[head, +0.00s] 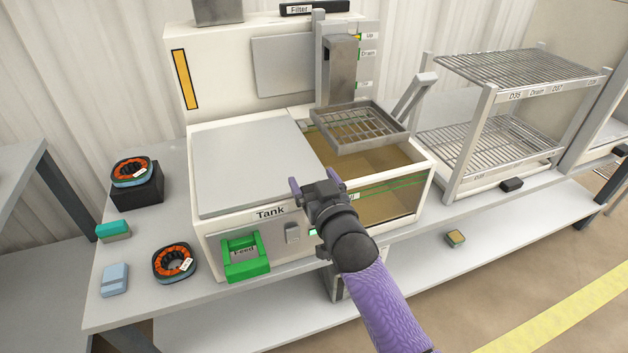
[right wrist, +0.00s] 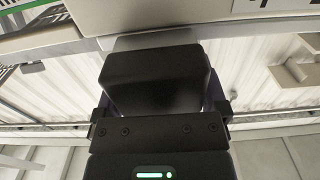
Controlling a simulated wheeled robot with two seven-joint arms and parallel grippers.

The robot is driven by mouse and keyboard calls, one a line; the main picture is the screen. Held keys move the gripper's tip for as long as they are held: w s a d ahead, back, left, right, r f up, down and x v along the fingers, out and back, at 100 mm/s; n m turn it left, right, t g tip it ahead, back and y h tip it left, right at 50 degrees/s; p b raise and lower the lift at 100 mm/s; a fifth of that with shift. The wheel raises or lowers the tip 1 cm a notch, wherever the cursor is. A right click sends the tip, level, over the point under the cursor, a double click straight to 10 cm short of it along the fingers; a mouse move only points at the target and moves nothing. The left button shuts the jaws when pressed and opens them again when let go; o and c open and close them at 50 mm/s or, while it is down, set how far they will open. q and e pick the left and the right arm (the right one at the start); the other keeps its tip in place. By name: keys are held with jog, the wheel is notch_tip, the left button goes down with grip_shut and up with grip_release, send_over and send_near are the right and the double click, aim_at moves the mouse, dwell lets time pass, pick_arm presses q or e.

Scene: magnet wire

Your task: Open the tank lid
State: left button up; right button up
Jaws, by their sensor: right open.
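The tank (head: 365,205) is a white box on the bench, with its open right part showing brownish liquid. The lid is a flat grey panel (head: 250,165) lying closed over the left part, above the "Tank" label. My right gripper (head: 314,186) is open at the tank's front upper edge, near the lid's front right corner. Its purple fingers are spread and I see nothing held between them. I cannot tell whether a finger touches the lid. The right wrist view shows a pale edge across the top and a dark block in the middle. My left gripper is not in view.
A wire basket (head: 360,126) hangs over the tank's open part from a grey lift (head: 340,75). A green feed tray (head: 244,258) sticks out in front. Orange wound rings (head: 174,262) lie on the left bench. A wire drain rack (head: 515,68) stands at right.

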jog(key=shift+s+d+r+p, duration=0.1)
jog(key=shift+s+d+p, duration=0.05)
jog(key=shift+s+p, duration=0.2)
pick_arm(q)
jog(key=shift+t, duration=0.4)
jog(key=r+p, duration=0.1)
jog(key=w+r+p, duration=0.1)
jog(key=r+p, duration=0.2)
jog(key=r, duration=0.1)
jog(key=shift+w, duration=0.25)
pick_arm(e)
jog(key=v, duration=0.9)
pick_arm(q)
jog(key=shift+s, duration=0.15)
pick_arm(e)
jog(key=shift+s, duration=0.1)
